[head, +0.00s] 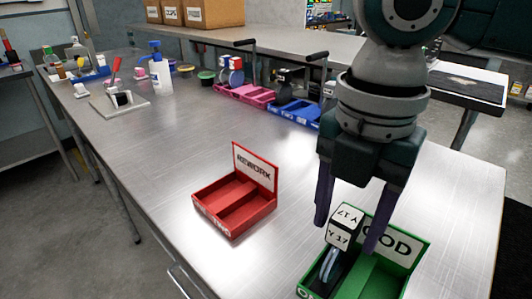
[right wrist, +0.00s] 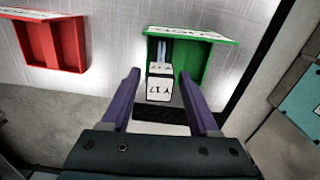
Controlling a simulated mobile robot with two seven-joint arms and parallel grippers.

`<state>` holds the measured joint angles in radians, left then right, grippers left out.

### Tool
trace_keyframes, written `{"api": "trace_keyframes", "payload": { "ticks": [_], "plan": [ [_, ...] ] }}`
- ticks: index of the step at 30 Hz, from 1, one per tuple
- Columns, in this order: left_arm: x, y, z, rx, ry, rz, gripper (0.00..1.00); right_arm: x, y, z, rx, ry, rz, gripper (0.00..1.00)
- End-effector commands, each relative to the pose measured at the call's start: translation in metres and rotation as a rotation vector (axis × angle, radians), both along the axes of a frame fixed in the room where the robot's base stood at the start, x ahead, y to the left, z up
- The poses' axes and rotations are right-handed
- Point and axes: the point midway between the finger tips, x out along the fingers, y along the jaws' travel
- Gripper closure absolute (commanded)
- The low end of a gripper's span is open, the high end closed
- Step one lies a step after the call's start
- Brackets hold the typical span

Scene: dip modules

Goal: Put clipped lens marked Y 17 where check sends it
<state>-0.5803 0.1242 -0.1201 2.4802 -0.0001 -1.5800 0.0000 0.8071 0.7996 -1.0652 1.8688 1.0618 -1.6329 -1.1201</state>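The clipped lens marked Y 17 (head: 343,232) shows a white tag block with black print on top and pale blue-grey prongs below. It is in the left compartment of the green tray (head: 420,262), whose sign reads as GOOD, partly covered. The right wrist view also shows the Y 17 tag (right wrist: 159,88) over the green tray (right wrist: 205,62). My right gripper (head: 345,237) is over this tray with its purple fingers apart, one on each side of the tag. Gaps show on both sides in the right wrist view. My left gripper is not in view.
An empty-looking red tray (head: 236,205) with a REWORK sign stands left of the green tray. Pink bins (head: 245,95) and blue bins (head: 295,112) stand farther back. A white pump bottle (head: 160,75) is at the far left. The metal table between is clear.

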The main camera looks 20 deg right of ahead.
Motion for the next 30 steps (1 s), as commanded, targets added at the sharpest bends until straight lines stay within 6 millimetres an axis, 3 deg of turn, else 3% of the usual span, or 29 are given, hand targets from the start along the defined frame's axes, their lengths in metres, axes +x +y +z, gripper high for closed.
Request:
{"api": "trace_keyframes", "payload": {
  "ticks": [11,24,30],
  "plan": [
    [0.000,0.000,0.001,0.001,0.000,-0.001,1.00,0.001,0.000,0.008,0.000,-0.003,0.001,0.33],
    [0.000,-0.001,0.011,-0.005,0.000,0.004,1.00,0.001,0.000,0.098,0.001,-0.005,0.000,0.33],
    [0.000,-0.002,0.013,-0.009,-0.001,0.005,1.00,0.000,0.001,0.119,0.002,-0.001,-0.001,0.33]
  ]
}}
